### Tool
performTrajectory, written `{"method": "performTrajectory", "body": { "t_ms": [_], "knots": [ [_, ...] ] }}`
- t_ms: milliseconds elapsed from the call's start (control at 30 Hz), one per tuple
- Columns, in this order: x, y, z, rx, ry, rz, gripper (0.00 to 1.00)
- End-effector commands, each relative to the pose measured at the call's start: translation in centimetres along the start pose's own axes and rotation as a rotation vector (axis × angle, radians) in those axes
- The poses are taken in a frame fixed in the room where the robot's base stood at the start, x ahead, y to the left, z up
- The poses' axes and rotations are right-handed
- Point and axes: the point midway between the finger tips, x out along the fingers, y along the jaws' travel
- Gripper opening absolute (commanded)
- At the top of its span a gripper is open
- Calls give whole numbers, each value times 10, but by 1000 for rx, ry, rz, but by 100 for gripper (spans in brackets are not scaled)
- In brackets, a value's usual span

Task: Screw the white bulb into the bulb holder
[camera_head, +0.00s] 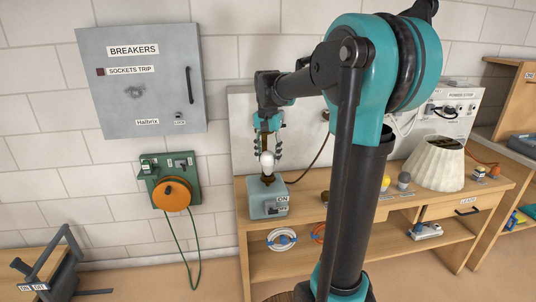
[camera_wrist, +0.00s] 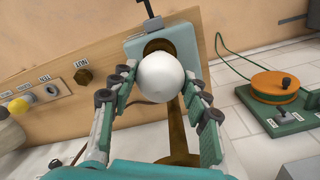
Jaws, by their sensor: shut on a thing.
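The white bulb (camera_head: 267,158) is between the fingers of my gripper (camera_head: 267,150), directly above the bulb holder. It also shows in the wrist view (camera_wrist: 162,77), with my gripper's fingers (camera_wrist: 160,98) shut on its two sides. The bulb holder is a teal-grey box (camera_head: 268,201) with a dark brass socket (camera_head: 267,179) on top, on the left end of the wooden bench. In the wrist view the bulb covers most of the socket (camera_wrist: 158,46), so I cannot tell how far the bulb sits in it.
The wooden bench (camera_head: 400,208) carries a yellow bulb (camera_head: 385,183), a grey bulb (camera_head: 404,180) and a cream lampshade (camera_head: 435,164) to the right. A grey breaker box (camera_head: 140,80) and an orange cable reel (camera_head: 172,194) are on the wall at left. A cable runs behind the holder.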

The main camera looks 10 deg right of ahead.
Motion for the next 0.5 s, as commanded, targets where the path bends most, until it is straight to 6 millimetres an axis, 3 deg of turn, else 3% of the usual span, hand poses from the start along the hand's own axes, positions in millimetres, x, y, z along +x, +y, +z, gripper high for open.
{"method": "performTrajectory", "body": {
  "t_ms": [500],
  "knots": [
    [12,0,0,0,0,0,12]
  ]
}}
